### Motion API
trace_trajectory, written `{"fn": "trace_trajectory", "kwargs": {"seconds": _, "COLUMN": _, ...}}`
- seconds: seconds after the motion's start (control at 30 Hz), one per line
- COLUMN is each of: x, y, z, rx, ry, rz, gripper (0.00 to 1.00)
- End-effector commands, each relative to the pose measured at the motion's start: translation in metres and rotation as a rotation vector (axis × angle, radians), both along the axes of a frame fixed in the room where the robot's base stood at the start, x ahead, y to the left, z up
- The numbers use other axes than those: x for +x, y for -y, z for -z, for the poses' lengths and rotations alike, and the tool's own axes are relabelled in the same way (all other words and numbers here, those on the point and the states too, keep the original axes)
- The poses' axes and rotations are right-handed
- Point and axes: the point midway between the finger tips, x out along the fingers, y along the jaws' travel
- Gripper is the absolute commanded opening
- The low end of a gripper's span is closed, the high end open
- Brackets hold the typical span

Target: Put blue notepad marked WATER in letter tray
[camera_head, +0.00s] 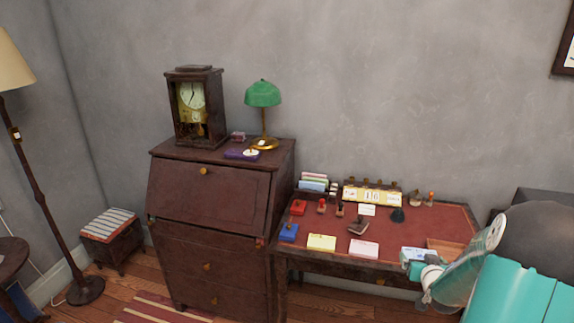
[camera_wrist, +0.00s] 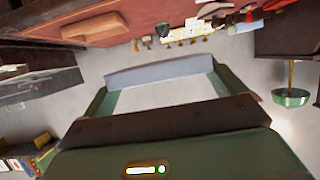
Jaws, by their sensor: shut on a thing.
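My gripper (camera_head: 417,266) is at the front right of the red-topped desk (camera_head: 440,215), at its front edge. It is shut on a pale blue-white notepad (camera_head: 419,252). The pad's lettering is too small to read. In the wrist view, the notepad (camera_wrist: 165,96) lies between the green fingers of my gripper (camera_wrist: 158,92), with a bluish edge facing away. A shallow brown wooden tray (camera_head: 446,245) is on the desk just right of the pad, partly hidden by my arm. A brown tray-like shape also shows in the wrist view (camera_wrist: 95,26).
A yellow pad (camera_head: 321,242), a pink pad (camera_head: 364,248) and a blue block (camera_head: 289,232) lie along the desk's front. Stamps and a calendar (camera_head: 371,195) stand behind. A bureau (camera_head: 205,225) with a clock and a green lamp (camera_head: 262,95) is at left.

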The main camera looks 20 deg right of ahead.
Motion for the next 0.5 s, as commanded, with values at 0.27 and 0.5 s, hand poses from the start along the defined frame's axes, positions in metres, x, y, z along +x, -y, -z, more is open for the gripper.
{"fn": "trace_trajectory", "kwargs": {"seconds": 0.27, "x": 0.031, "y": -0.051, "z": 0.018, "rx": 0.003, "ry": -0.002, "rz": -0.074, "gripper": 0.71}}
{"fn": "trace_trajectory", "kwargs": {"seconds": 0.5, "x": 0.074, "y": -0.164, "z": 0.057, "rx": 0.004, "ry": -0.004, "rz": -0.216, "gripper": 0.71}}
